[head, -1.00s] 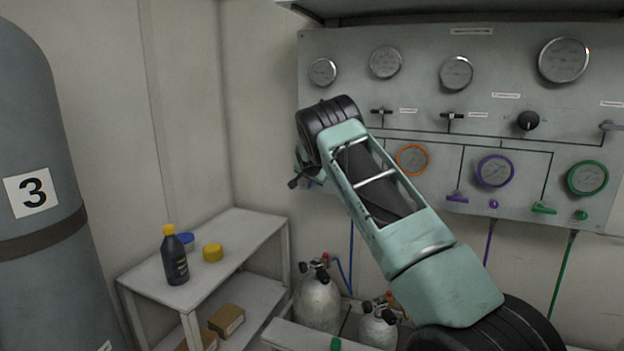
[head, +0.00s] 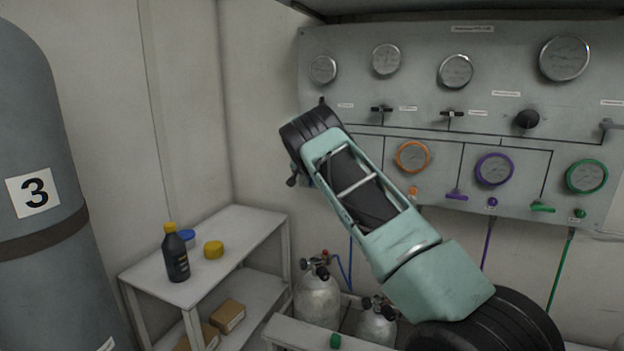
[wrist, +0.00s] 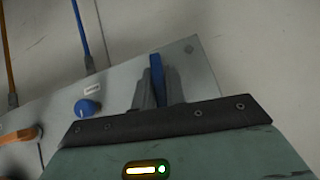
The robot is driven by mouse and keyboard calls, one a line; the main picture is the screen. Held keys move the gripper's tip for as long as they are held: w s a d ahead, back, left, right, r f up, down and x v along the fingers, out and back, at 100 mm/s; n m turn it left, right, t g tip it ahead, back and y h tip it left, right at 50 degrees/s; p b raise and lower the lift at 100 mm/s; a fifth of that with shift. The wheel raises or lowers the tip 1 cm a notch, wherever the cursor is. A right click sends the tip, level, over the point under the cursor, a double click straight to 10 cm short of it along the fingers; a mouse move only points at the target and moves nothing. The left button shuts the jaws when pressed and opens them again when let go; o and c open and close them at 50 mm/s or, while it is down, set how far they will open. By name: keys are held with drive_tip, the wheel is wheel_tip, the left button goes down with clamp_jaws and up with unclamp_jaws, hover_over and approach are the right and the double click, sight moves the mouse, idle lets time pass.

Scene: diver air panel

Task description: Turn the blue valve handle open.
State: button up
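The blue valve handle (wrist: 157,72) shows in the wrist view near the panel's corner, between the two grey fingers of my gripper (wrist: 158,88). The fingers lie close against both sides of it and look shut on it. The handle's long side stands nearly upright in that picture, across the direction of the orange handle (wrist: 18,136). Its base is hidden by my gripper. In the head view, my arm covers the blue handle and the fingertips.
A round blue knob (wrist: 88,107) sits beside the handle. The grey panel (head: 450,110) also carries gauges, a purple handle (head: 456,196) and a green handle (head: 542,208). A shelf (head: 215,262) with a dark bottle (head: 175,256) stands at left, gas cylinders (head: 318,298) below.

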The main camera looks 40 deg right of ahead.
drive_tip(key=shift+o, duration=1.4)
drive_tip(key=b+v, duration=0.4)
drive_tip(key=v, duration=1.3)
drive_tip(key=shift+b, duration=0.4)
drive_tip(key=shift+a+r, duration=0.1)
